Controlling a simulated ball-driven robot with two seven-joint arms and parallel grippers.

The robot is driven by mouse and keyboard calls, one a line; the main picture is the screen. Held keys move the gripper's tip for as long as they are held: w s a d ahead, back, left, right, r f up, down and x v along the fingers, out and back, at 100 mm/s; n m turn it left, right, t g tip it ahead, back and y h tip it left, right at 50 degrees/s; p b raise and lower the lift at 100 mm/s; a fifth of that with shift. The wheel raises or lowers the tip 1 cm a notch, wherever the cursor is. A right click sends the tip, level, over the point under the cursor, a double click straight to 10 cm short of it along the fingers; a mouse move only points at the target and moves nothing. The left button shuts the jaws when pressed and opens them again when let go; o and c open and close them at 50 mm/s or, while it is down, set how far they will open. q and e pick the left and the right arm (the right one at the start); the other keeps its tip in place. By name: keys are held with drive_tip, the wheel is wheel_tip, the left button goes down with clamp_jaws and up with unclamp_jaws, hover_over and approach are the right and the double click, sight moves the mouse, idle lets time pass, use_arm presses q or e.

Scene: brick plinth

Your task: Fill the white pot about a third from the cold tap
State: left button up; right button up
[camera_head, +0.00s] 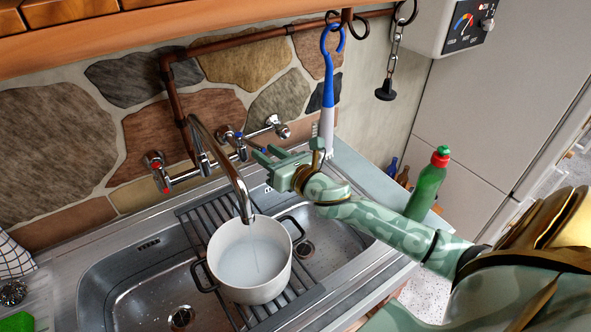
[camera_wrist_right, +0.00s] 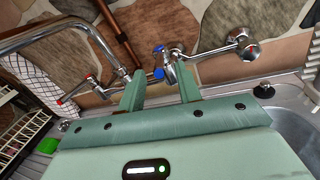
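The white pot (camera_head: 250,262) with dark handles stands upright on the slatted rack over the sink, under the curved spout (camera_head: 233,172). A thin pale line inside the pot looks like a water stream; the water level is hard to read. The cold tap, marked blue (camera_head: 240,137), is on the wall mixer and also shows in the wrist view (camera_wrist_right: 159,72). My right gripper (camera_head: 264,156) is at this tap. Its two fingers are apart in the wrist view (camera_wrist_right: 159,84), with the blue handle at the gap between their tips; contact is unclear. My left gripper is out of view.
The red-marked tap (camera_head: 155,164) is left of the spout. A blue-and-white brush (camera_head: 328,95) hangs from a rail behind my right wrist. A green bottle (camera_head: 428,187) stands beyond my right forearm.

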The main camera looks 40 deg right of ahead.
drive_tip(key=s+d, duration=0.1)
drive_tip(key=s, duration=1.1)
drive_tip(key=shift+s+d+b, duration=0.15)
drive_tip(key=shift+d+b, duration=0.2)
drive_tip(key=shift+b, duration=0.1)
idle(3.5)
